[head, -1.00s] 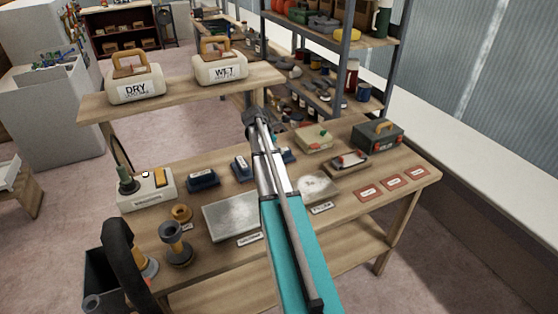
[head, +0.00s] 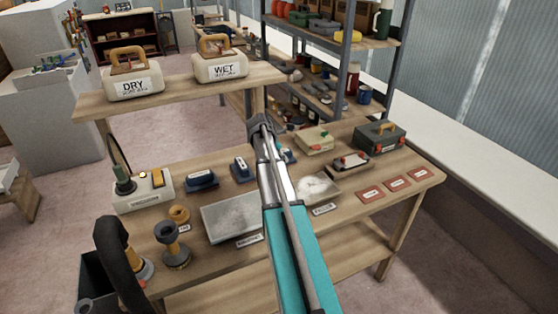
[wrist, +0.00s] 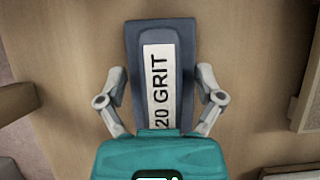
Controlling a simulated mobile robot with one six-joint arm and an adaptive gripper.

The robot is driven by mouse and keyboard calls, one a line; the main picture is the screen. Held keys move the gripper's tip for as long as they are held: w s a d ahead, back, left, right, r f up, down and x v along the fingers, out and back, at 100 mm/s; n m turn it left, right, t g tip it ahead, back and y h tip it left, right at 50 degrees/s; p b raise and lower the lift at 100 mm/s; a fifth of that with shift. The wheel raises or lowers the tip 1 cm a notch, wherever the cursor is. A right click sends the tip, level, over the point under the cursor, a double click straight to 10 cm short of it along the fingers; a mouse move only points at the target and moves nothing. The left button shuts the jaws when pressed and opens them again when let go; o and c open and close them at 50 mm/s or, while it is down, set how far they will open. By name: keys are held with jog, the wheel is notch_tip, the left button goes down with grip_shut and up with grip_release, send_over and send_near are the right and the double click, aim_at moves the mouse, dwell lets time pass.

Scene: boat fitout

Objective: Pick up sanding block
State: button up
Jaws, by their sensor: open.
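In the wrist view, a blue-grey sanding block (wrist: 146,38) lies on the wooden surface. Its white label reads "20 GRIT", with the lower end cut off by my teal gripper body. My gripper (wrist: 161,78) is open, with one finger on each side of the block and gaps between fingers and block. In the head view, two blue sanding blocks show on the bench, one at left (head: 201,181) and one nearer the middle (head: 242,170). Part of another blue block (head: 289,155) shows beside my arm, which hides the rest. My fingers are hidden there.
The workbench (head: 350,225) also holds a grey metal plate (head: 230,219), a pale tray (head: 318,187), red labelled cards (head: 396,184), a green-grey toolbox (head: 379,136) and spools. A raised shelf (head: 180,93) carries the DRY (head: 133,86) and WET (head: 220,68) boxes.

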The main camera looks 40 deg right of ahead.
jog(key=shift+f+b, duration=0.25)
jog(key=shift+b, duration=0.05)
dwell(0.6)
jog(key=shift+s+a+r, duration=0.1)
grip_shut()
dwell(0.4)
